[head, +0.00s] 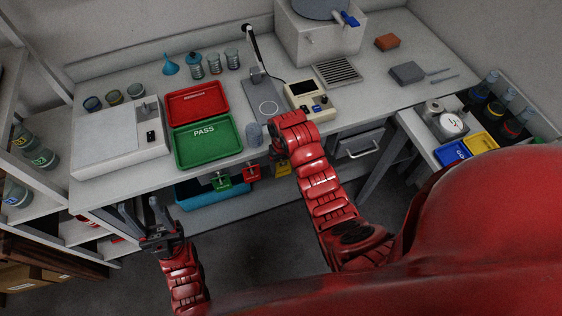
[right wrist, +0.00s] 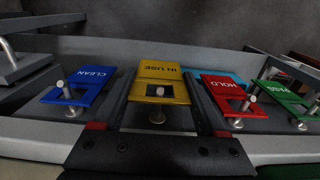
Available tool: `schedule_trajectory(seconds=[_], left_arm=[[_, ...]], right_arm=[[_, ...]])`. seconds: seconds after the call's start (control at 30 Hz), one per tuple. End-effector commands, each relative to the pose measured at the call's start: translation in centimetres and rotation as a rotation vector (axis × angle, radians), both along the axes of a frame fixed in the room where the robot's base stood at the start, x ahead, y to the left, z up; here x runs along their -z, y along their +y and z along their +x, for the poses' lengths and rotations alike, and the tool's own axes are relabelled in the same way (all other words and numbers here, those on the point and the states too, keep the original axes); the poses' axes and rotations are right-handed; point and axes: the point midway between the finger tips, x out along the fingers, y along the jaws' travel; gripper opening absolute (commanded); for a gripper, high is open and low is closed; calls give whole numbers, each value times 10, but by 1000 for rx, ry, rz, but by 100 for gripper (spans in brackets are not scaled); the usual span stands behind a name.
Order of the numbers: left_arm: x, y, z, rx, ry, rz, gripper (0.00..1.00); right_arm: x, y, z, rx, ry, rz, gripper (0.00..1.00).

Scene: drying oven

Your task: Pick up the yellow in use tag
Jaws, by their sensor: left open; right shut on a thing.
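The yellow IN USE tag (right wrist: 161,70) is in the middle of the right wrist view, between the two fingers of my right gripper (right wrist: 160,105). A metal peg shows at the tag's cut-out, so it is still at its hook. In the head view the yellow tag (head: 282,169) shows at the bench's front edge, just below my right gripper (head: 277,151), which is shut on it. The contact itself is partly hidden there. My left gripper (head: 154,214) is open and empty, in front of the bench's left part.
On pegs beside it hang the blue CLEAN tag (right wrist: 80,84), red HOLD tag (right wrist: 226,88) and green PASS tag (right wrist: 285,98).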

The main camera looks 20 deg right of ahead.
Motion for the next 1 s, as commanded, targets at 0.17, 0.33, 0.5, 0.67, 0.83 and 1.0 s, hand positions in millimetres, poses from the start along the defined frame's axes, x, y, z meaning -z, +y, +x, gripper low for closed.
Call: schedule_trajectory(seconds=[0.17, 0.33, 0.5, 0.67, 0.83, 1.0], left_arm=[[5, 0, 0, 0, 0, 0, 50], [-17, 0, 0, 0, -1, 0, 50], [-25, 0, 0, 0, 0, 0, 50], [-28, 0, 0, 0, 0, 0, 50], [-29, 0, 0, 0, 0, 0, 50], [-29, 0, 0, 0, 0, 0, 50]], right_arm=[[2, -1, -29, 1, 0, 1, 23], [-6, -2, -75, -2, 5, -1, 23], [-2, -4, -114, 0, 3, 0, 23], [-1, -5, -139, 1, 1, 0, 23], [0, -5, -154, 0, 3, 0, 23], [0, -5, -157, 0, 1, 0, 23]])
